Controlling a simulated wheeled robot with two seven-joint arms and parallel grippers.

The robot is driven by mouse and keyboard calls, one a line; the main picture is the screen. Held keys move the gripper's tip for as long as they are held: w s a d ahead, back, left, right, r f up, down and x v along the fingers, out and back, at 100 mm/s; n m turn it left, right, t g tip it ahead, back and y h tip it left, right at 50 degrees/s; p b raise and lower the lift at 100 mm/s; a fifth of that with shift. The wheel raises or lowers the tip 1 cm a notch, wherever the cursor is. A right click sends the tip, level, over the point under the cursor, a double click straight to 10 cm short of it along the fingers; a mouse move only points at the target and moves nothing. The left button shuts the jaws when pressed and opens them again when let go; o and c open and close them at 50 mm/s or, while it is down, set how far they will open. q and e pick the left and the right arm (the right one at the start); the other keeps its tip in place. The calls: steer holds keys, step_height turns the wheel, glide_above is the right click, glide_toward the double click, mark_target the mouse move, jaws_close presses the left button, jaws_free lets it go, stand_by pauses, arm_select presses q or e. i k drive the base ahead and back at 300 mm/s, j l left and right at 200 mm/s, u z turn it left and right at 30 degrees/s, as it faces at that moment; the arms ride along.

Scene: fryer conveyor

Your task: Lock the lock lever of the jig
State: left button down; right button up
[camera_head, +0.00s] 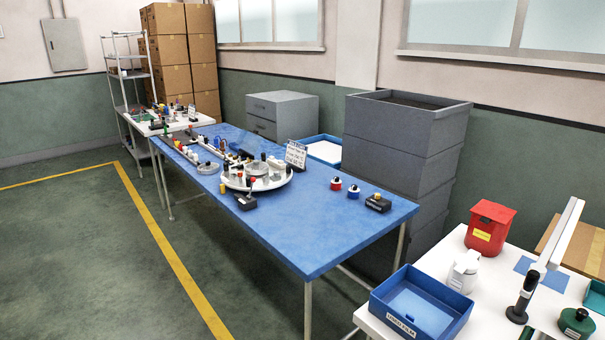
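Neither of my grippers is in view. I cannot pick out for sure the jig or its lock lever. On the blue table, a round white plate (258,186) carries several small parts, with black, red and orange tops. Another dark block with a small knob (378,203) lies near the table's right end. Two small round pieces, one red-sided (336,185) and one blue-sided (354,192), stand beside it. The parts are too small to read a lever's position.
The blue table (320,240) has bare room at its front. A white table at lower right holds a blue tray (385,294), a red bin (490,227), a white container (463,271) and a black upright piece (522,297). Grey crates (402,152) stand behind. Open floor (75,270) lies left.

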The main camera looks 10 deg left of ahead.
mark_target(252, 180)
steer(key=i+j+z, duration=0.2)
steer(key=z, duration=0.15)
steer(key=i+j+z, duration=0.2)
steer(key=z, duration=0.15)
steer(key=i+j+z, duration=0.15)
steer(key=j+z, duration=0.2)
steer(key=i+j, duration=0.15)
steer(key=j, duration=0.25)
steer(key=i+j+z, duration=0.1)
steer(key=j, duration=0.3)
steer(key=i+j, duration=0.2)
steer(key=j, duration=0.25)
steer(key=i+j+z, duration=0.1)
steer(key=j, duration=0.3)
steer(key=i+j, duration=0.2)
steer(key=j, duration=0.25)
steer(key=z, duration=0.05)
